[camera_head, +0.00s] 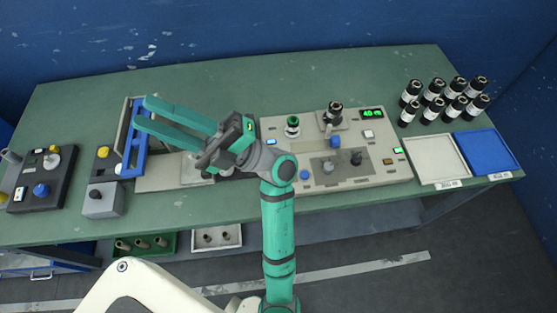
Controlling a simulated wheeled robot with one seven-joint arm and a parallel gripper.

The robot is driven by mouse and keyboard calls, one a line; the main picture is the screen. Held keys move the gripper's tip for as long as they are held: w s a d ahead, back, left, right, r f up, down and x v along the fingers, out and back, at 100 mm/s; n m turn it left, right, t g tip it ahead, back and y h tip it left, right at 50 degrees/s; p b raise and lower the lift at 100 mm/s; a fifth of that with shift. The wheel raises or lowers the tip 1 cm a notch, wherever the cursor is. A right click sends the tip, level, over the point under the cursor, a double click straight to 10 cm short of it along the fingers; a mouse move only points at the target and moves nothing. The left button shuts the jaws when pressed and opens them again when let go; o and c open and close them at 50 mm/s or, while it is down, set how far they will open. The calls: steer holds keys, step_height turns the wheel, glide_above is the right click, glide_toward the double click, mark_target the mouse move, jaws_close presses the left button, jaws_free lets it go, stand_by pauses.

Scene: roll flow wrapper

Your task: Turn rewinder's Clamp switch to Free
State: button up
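The light grey console (385,177) right of centre on the bench looks like the rewinder. It carries a green-topped spindle (292,126), a dark roll (334,112) and a green display (371,113). On its front part are a blue knob (335,141), a dark knob (356,158) and a grey knob (328,166). The labels are too small to read, so I cannot tell which control is the Clamp switch. My gripper (143,112) is open, with two teal fingers apart and nothing visible between them. It points left, over the blue-framed unit, away from the console.
The blue-framed unit (135,150) and a grey switch box (103,201) stand on the left. A dark control box (48,165) is at the far left. Several dark rolls (432,113), a white tray (437,181) and a blue tray (487,170) are right. The bench back is clear.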

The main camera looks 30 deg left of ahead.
steer(key=s+a+f+n+t+h, duration=0.1)
steer(key=a+f+t+h, duration=0.15)
steer(key=f+h, duration=0.35)
steer(key=a+f+n+t+h, duration=0.1)
steer(key=a+f+h, duration=0.2)
steer(key=f+h, duration=0.3)
steer(key=w+d+f+m+t+h, duration=0.2)
steer(key=w+d+f+t+h, duration=0.3)
steer(key=f, duration=0.4)
steer(key=w+d+f+m+t+h, duration=0.2)
steer(key=w+d+t+h, duration=0.1)
steer(key=w+d, duration=0.4)
steer(key=w+d+f+m+t+h, duration=0.1)
steer(key=w+d+f+t+h, duration=0.2)
steer(key=w, duration=0.6)
steer(key=shift+g, duration=0.35)
steer(key=f, duration=0.6)
steer(key=d+f, duration=0.1)
steer(key=f, duration=0.2)
steer(key=shift+s+d+f, duration=0.1)
steer(key=shift+s, duration=0.2)
jaws_close()
